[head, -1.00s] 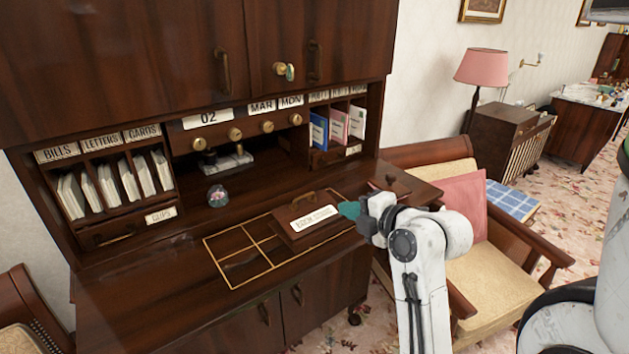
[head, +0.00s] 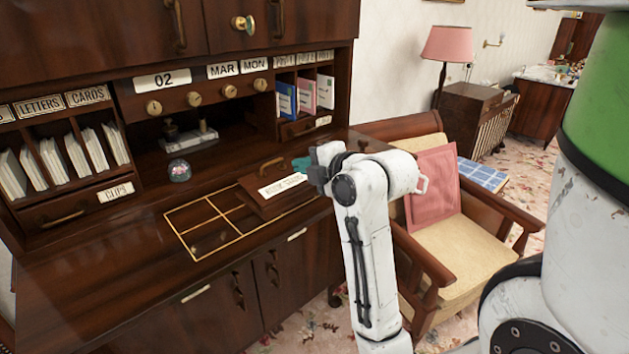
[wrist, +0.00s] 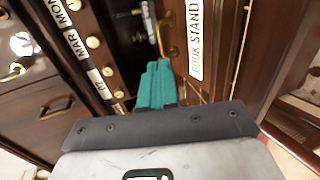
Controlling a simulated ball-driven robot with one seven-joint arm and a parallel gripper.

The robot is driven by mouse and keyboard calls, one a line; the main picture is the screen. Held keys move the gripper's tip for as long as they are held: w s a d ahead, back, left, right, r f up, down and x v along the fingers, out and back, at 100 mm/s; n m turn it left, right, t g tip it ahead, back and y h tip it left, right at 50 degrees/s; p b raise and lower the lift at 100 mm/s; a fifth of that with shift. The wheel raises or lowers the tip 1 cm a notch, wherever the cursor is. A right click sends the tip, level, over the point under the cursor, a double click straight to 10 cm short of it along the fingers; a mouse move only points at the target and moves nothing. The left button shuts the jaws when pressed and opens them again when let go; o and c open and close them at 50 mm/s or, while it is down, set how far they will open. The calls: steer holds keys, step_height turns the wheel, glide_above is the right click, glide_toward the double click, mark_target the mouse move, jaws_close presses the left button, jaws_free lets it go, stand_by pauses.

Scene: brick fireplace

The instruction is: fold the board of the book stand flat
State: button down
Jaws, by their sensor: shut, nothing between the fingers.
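The book stand board (head: 262,204) is a dark wooden panel on the desk top, with a white label (head: 283,186) and a handle (head: 271,164). It looks raised at a slope; its exact angle is hard to tell. My gripper (head: 301,164) has teal fingers and is at the board's right end, just right of the handle. In the wrist view the shut fingers (wrist: 155,85) point toward the handle (wrist: 165,38), with the "BOOK STAND" label (wrist: 195,40) to their right. The fingers hold nothing. I cannot tell whether they touch the board.
A gold-lined grid (head: 205,225) is inlaid left of the board. A glass globe (head: 179,171) stands behind it. Letter slots (head: 65,150), brass knobs (head: 194,99) and books (head: 305,94) line the back. An armchair (head: 455,230) stands close on the right.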

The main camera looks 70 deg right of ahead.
mark_target(273, 161)
steer(key=p+x, duration=0.1)
steer(key=x, duration=0.7)
steer(key=shift+w, duration=0.1)
steer(key=shift+w+d+r+g+y+p, duration=0.15)
steer(key=shift+w+g+y+p, duration=0.25)
steer(key=shift+p, duration=0.75)
steer(key=shift+d+g+p, duration=0.1)
steer(key=shift+g+p, duration=0.2)
steer(key=shift+p, duration=0.4)
steer(key=p, duration=0.1)
steer(key=f+g+y+p, duration=0.1)
steer(key=shift+w+d+p, duration=0.2)
steer(key=shift+w+p, duration=0.1)
steer(key=shift+w, duration=0.05)
steer(key=shift+f+g, duration=0.4)
steer(key=shift+f, duration=0.05)
steer(key=v, duration=1)
steer(key=shift+s+r+b, duration=0.25)
steer(key=shift+r+b, duration=0.05)
steer(key=shift+b, duration=0.1)
